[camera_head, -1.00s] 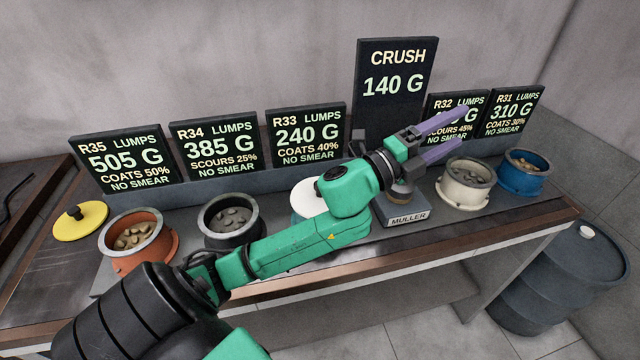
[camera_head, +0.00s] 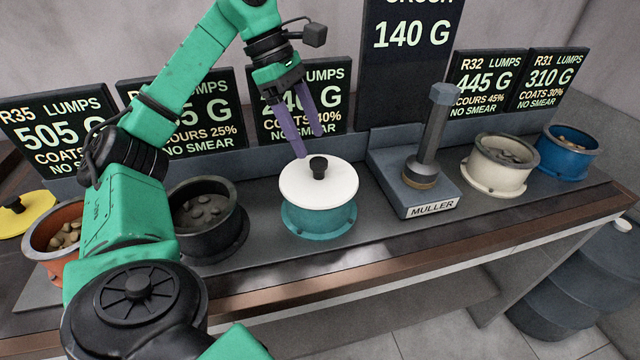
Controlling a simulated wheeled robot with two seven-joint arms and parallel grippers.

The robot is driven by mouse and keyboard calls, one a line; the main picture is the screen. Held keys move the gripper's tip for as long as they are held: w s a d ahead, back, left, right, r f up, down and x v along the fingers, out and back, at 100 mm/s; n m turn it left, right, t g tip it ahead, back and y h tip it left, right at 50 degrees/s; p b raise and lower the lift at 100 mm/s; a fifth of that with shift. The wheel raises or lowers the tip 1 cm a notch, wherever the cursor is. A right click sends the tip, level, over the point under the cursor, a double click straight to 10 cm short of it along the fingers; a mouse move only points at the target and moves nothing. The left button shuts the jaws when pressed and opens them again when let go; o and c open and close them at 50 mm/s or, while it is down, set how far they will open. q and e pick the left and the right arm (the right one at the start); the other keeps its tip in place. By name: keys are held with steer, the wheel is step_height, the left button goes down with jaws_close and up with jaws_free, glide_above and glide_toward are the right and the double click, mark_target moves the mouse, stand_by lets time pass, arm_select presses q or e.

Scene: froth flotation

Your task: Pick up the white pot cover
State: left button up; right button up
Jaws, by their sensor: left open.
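The white pot cover (camera_head: 335,187) is a round lid with a black knob (camera_head: 319,166) at its middle. It lies flat on the teal pot (camera_head: 320,221) and hides what is inside. My left gripper (camera_head: 310,146) is above and just behind the cover, its purple fingers pointing down. The fingers are apart with nothing between them. The tips are close to the knob in the picture, and I cannot tell the exact gap. My right gripper is not in view.
A black pot (camera_head: 207,218) with lumps stands left of the teal pot, and an orange pot (camera_head: 55,232) is partly behind my arm. The muller (camera_head: 431,140) stands upright to the right, before the cream pot (camera_head: 499,166) and blue pot (camera_head: 567,153). Signs line the back.

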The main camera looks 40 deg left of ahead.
mark_target(318, 160)
arm_select(q)
steer(key=x, duration=0.6)
steer(key=shift+s+d+f, duration=0.1)
steer(key=shift+d+f, duration=0.1)
jaws_close()
